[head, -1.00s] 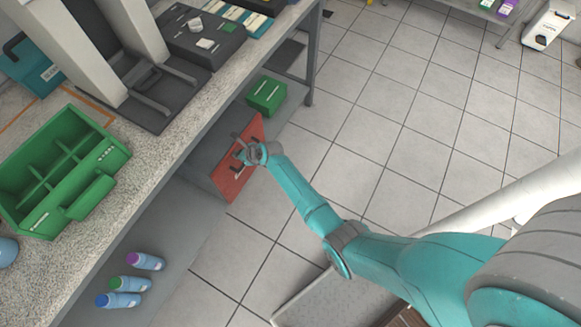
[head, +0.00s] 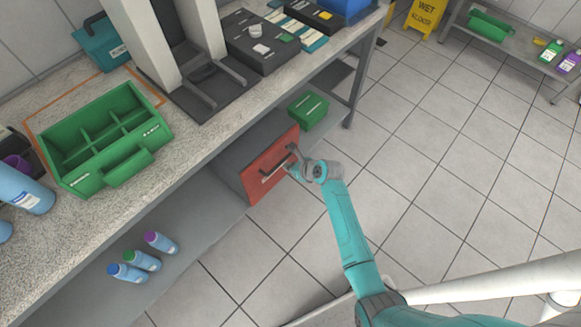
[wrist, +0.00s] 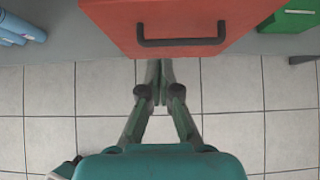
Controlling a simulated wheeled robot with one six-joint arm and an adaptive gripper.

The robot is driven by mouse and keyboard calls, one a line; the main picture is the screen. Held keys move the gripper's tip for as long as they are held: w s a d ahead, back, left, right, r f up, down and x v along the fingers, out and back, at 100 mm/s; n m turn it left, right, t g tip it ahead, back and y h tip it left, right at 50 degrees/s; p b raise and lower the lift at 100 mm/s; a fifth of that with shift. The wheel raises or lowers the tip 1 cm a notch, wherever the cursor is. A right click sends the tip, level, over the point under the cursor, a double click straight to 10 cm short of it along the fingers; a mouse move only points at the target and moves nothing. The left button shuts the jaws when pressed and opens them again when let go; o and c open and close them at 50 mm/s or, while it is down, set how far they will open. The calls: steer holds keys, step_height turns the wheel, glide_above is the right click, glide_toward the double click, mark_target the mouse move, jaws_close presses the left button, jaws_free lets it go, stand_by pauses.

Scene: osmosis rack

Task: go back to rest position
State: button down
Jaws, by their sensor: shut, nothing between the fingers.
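My gripper (wrist: 160,70) is shut and empty in the wrist view, its fingertips together just below the dark handle (wrist: 181,42) of a red drawer front (wrist: 200,14). In the head view my gripper (head: 293,162) is beside the red drawer front (head: 271,176) under the bench, at the right of its handle. I cannot tell whether the fingertips touch the front. My teal arm reaches in from the lower right of the head view.
A green box (head: 308,111) and several bottles (head: 140,259) stand on the lower shelf. A green divided caddy (head: 107,139) sits on the bench (head: 190,130). A yellow wet floor sign (head: 427,18) stands at the back. The tiled floor (head: 440,160) on the right is clear.

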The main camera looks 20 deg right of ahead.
steer(key=shift+s+d+r, duration=0.15)
steer(key=shift+s+r, duration=0.15)
steer(key=shift+r, duration=0.05)
